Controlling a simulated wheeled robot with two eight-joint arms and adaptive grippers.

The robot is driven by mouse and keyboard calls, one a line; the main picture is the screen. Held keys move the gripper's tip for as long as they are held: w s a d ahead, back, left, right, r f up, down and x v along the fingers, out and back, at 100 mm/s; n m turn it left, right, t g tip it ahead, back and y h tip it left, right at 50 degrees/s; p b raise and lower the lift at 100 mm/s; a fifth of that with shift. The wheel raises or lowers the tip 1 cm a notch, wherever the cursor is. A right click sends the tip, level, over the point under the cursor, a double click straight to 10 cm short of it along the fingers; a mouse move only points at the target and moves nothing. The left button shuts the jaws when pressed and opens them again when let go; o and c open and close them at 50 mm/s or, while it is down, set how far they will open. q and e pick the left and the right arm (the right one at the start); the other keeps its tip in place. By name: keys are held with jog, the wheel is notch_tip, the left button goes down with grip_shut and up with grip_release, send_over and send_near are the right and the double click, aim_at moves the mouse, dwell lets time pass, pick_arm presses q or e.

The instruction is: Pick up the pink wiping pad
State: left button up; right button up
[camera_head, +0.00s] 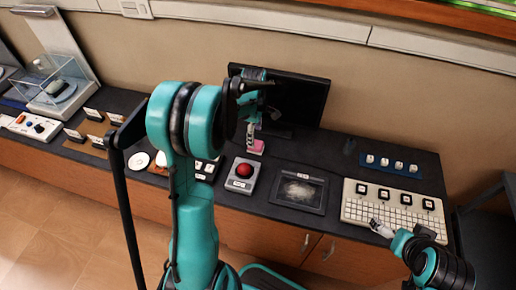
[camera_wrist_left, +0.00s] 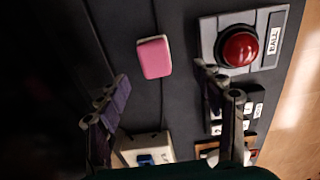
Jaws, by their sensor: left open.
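The pink wiping pad (camera_wrist_left: 153,57) lies on the dark counter, pink face up with a pale edge, in the left wrist view. In the head view the pad (camera_head: 257,147) shows only in part, just below my left gripper (camera_head: 251,130), in front of the monitor. In the left wrist view my left gripper (camera_wrist_left: 161,80) is open and empty. Its fingers are spread to either side, with the pad beyond the tips and apart from them. My right gripper (camera_head: 381,229) is over the front edge of the keyboard panel; its jaws are too small to judge.
A red button box (camera_head: 243,175) stands close to the pad, and also shows in the left wrist view (camera_wrist_left: 240,47). A black monitor (camera_head: 300,101) stands behind. A dark framed panel (camera_head: 299,191) and a white keyboard panel (camera_head: 396,208) lie to the right. Bare counter surrounds the pad.

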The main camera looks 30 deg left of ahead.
aim_at(256, 143)
pick_arm(q)
notch_tip(256, 143, down, 2)
jog(key=shift+f+b, duration=0.1)
jog(key=shift+b, duration=0.3)
jog(key=f+b, duration=0.1)
jog(key=f, duration=0.2)
jog(key=f+b, duration=0.1)
jog(key=f, duration=0.1)
jog(key=shift+w+a+f+b, duration=0.1)
jog(key=shift+w+f+b, duration=0.1)
jog(key=shift+w+b, duration=0.2)
jog(key=shift+r, duration=0.1)
jog(key=shift+c, duration=0.3)
jog(key=c, duration=1.1)
